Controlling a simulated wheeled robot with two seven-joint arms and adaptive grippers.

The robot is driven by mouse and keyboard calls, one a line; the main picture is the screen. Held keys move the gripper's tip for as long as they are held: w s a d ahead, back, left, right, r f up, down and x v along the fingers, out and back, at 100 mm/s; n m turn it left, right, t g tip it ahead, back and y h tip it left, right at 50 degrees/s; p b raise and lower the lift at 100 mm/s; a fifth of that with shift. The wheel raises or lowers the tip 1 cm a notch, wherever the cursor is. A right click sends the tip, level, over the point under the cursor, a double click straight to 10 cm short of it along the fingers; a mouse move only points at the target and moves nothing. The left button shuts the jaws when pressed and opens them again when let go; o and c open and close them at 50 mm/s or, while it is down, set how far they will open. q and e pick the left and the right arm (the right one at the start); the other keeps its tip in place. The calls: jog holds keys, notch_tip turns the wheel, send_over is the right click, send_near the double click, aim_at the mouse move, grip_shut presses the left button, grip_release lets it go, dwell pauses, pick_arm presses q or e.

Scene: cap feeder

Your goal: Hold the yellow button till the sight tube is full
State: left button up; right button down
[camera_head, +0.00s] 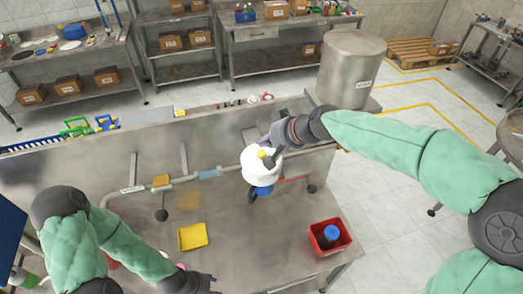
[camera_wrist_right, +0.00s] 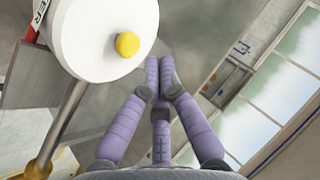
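The yellow button (camera_head: 263,153) sits on the face of a white round housing (camera_head: 249,166) above the steel bench. In the right wrist view the button (camera_wrist_right: 127,45) stands out from the white housing (camera_wrist_right: 88,30), uncovered. My right gripper (camera_wrist_right: 160,68) has its purple fingers drawn together, with nothing seen between them. Its tips appear beside and below the button in that view; contact cannot be made out. In the head view the right gripper (camera_head: 270,148) is partly hidden at the housing. My left gripper (camera_head: 195,283) is low at the front edge, its fingers unclear. I cannot identify the sight tube or its level.
A yellow tray (camera_head: 193,237) lies on the bench. A red bin (camera_head: 345,240) holding a blue-capped item (camera_head: 332,232) stands at the right front. A pipe (camera_head: 232,168) runs across the bench. A large steel drum (camera_head: 350,68) stands behind. Bare bench lies between tray and bin.

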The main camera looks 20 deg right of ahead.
aim_at(264, 153)
jog(key=shift+r+p, duration=1.25)
jog(key=shift+r, duration=0.8)
jog(key=shift+f, duration=0.1)
